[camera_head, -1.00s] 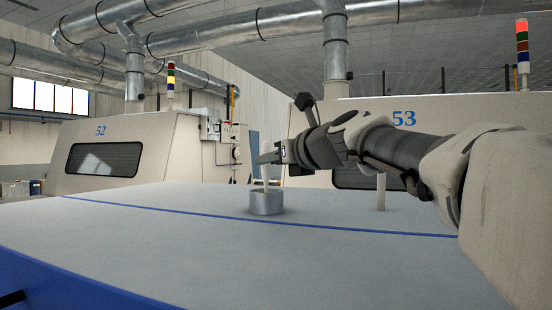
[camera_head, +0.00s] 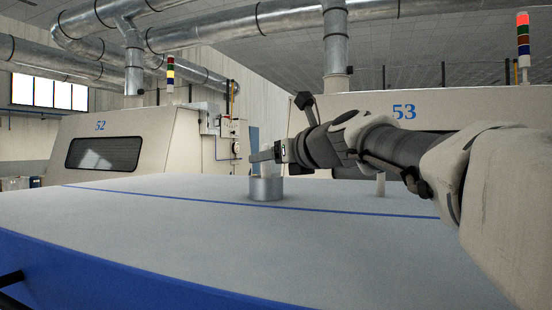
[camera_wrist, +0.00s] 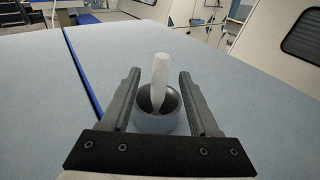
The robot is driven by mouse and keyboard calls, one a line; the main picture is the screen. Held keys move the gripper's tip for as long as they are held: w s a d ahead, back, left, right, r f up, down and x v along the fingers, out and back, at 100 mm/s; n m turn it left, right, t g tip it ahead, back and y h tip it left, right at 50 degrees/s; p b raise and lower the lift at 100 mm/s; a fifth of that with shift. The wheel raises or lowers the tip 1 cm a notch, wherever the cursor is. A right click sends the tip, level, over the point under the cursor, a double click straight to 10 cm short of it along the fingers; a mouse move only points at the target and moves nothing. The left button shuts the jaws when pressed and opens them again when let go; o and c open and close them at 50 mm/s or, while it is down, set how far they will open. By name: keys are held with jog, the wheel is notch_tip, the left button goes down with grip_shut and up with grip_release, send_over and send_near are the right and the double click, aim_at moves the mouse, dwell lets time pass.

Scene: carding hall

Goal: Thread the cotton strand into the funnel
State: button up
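The cotton strand (camera_wrist: 161,76) is a short, thick white piece. In the wrist view it stands slightly tilted, its lower part inside the dark mouth of the funnel. The funnel (camera_head: 265,190) is a grey metal cup on the pale table; it also shows in the wrist view (camera_wrist: 160,124). My gripper (camera_head: 262,157) is just above the funnel. In the wrist view its fingers (camera_wrist: 159,76) stand on either side of the strand, with gaps on both sides, so it is open. The strand's lower end is hidden within the funnel.
The pale table (camera_head: 150,225) is mostly clear, with a blue line across it and a blue front side. A short white post (camera_head: 381,186) stands right of the funnel, partly behind my arm. Machines 52 (camera_head: 130,135) and 53 (camera_head: 430,105) stand behind.

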jog(key=b+v, duration=0.1)
jog(key=v, duration=1.6)
jog(key=shift+s+b, duration=0.2)
jog(key=shift+b, duration=0.1)
jog(key=shift+r, duration=0.2)
